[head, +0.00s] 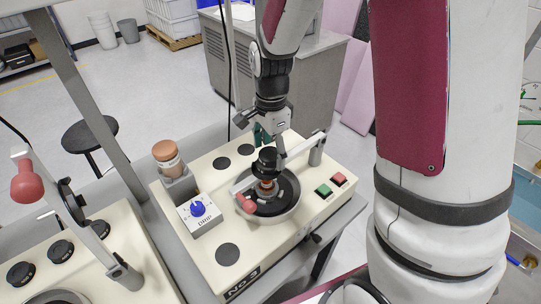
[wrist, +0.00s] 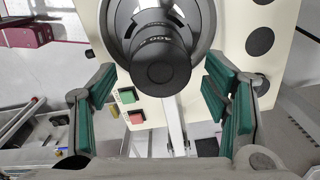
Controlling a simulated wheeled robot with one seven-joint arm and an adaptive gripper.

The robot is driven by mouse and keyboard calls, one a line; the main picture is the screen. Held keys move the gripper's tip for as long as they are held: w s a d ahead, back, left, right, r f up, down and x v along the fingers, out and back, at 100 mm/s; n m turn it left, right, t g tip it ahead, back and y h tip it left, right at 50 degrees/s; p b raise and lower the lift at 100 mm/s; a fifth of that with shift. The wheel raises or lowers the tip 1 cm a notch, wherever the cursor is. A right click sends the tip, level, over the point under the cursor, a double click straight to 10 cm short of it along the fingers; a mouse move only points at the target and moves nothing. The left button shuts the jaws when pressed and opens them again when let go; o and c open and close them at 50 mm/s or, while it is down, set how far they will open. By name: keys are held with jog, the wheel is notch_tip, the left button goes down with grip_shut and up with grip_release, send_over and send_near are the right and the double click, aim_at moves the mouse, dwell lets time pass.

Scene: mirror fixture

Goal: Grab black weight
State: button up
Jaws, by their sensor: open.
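The black weight (head: 266,158) stands upright at the centre of the round dark plate (head: 287,201) on the cream machine, with an orange-brown part below it. In the wrist view the weight (wrist: 161,62) has a round knob facing the camera and pale markings on its body. My gripper (head: 266,136) is just above and behind the weight in the head view. In the wrist view my gripper (wrist: 159,98) has its green-padded fingers wide apart, one on each side of the knob's lower edge. Nothing is between the pads, and they look clear of the weight.
A pale arm (head: 300,147) with a red knob (head: 249,206) crosses the plate close to the weight. A brown-capped jar (head: 167,155), a blue-dial box (head: 199,211) and green (head: 323,190) and red (head: 338,178) buttons stand nearby. A second machine (head: 95,250) is at left.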

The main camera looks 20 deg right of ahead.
jog(key=shift+f, duration=0.2)
jog(key=c, duration=1.6)
jog(key=shift+r, duration=0.2)
